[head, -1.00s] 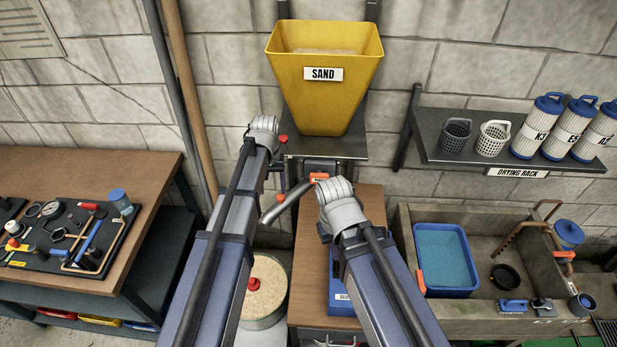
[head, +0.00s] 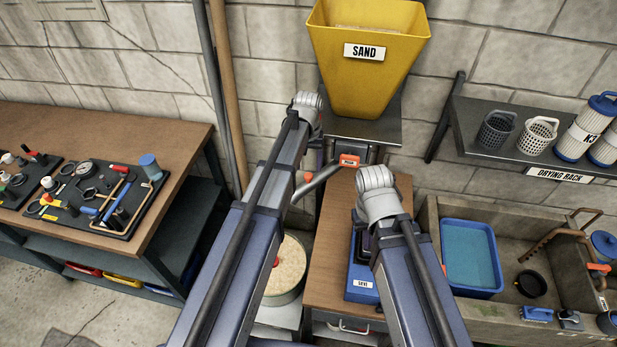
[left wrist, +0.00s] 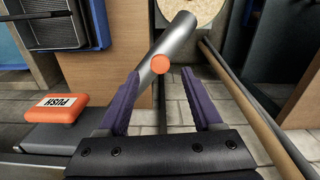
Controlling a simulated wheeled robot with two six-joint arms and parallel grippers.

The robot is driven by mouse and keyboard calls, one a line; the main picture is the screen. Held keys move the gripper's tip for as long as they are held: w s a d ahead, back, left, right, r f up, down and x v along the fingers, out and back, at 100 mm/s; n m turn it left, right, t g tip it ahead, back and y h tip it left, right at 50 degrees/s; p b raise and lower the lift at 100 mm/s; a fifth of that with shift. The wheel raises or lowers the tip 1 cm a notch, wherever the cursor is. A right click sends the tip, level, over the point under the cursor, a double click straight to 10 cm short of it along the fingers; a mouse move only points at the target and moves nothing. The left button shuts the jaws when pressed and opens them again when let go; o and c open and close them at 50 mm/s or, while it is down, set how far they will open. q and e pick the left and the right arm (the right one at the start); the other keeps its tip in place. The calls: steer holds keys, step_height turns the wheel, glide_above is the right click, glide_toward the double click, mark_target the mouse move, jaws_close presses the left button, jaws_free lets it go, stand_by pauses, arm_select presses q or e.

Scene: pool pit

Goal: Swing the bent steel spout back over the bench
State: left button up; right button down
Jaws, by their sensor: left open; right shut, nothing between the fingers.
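The bent steel spout (head: 318,184) comes out below the yellow sand hopper (head: 365,85) and slants down to the left, past the left edge of the wooden bench (head: 330,240). Its end points toward a round tub (head: 290,268). In the left wrist view the spout (left wrist: 172,48) carries an orange-red knob (left wrist: 160,64). My left gripper (left wrist: 161,77) is open, its fingers appearing either side of the knob; I cannot tell whether the knob is between them. My right gripper (head: 377,192) is over the bench, right of the spout, shut and empty; its fingertips are hidden.
An orange push button (head: 349,160) sits under the hopper, close beside my left gripper. A blue scale (head: 361,290) stands on the bench. A sink with a blue basin (head: 470,258) is to the right, a tool table (head: 150,140) to the left. Wooden and grey poles stand behind.

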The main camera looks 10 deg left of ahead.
mark_target(309, 175)
arm_select(q)
step_height(309, 175, down, 4)
steer(key=b, duration=0.3)
steer(key=shift+f, duration=0.15)
jaws_close()
stand_by(0.4)
stand_by(0.9)
